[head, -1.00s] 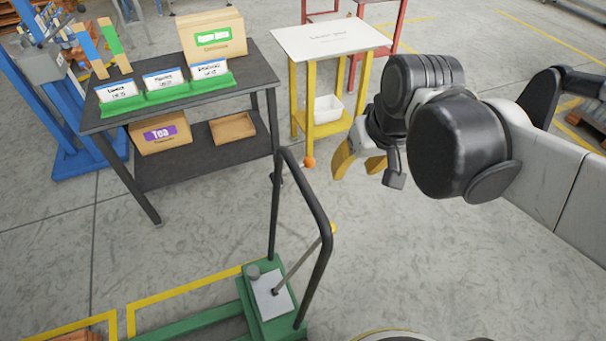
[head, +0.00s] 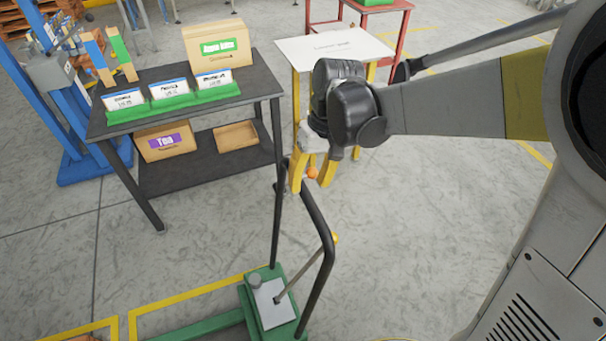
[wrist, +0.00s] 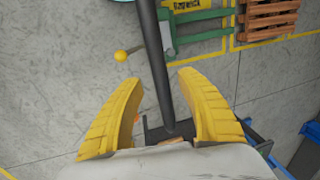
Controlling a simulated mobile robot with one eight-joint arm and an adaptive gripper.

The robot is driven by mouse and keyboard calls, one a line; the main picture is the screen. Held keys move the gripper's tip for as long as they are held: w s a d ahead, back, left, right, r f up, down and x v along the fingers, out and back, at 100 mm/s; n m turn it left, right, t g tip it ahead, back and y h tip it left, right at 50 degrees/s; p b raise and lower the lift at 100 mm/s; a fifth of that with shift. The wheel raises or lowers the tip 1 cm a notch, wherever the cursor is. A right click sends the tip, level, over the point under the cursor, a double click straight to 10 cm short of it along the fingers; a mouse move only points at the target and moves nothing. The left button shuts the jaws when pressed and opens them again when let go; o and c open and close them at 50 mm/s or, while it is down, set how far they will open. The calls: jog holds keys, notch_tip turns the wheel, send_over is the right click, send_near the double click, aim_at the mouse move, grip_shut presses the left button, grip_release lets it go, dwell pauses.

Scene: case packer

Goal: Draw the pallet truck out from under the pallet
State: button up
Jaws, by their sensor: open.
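The green pallet truck (head: 262,318) stands at the bottom of the head view, with a black looped handle (head: 322,222) rising from it. A lever with a yellow knob (head: 334,238) leans beside the handle. My gripper (head: 311,184) is open at the top of the handle, its yellow fingers pointing down. In the wrist view the handle bar (wrist: 157,65) runs between the spread fingers of my gripper (wrist: 159,77). Whether either finger touches the bar I cannot tell. The wooden pallet (wrist: 268,15) shows beside the green truck (wrist: 200,38).
A dark two-shelf table (head: 200,165) with boxes and green card holders stands left of the handle. A yellow stand with a white top (head: 330,48) is just behind my gripper. A red stand (head: 405,30) is farther back. Grey floor is open at right.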

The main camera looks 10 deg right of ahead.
aim_at(306, 191)
jog(key=shift+s+a+f+b, duration=0.1)
jog(key=shift+a+f+b, duration=0.15)
jog(key=shift+f, duration=0.7)
jog(key=shift+a+f+b, duration=0.1)
jog(key=shift+f+b, duration=0.2)
jog(key=shift+f, duration=0.6)
grip_shut()
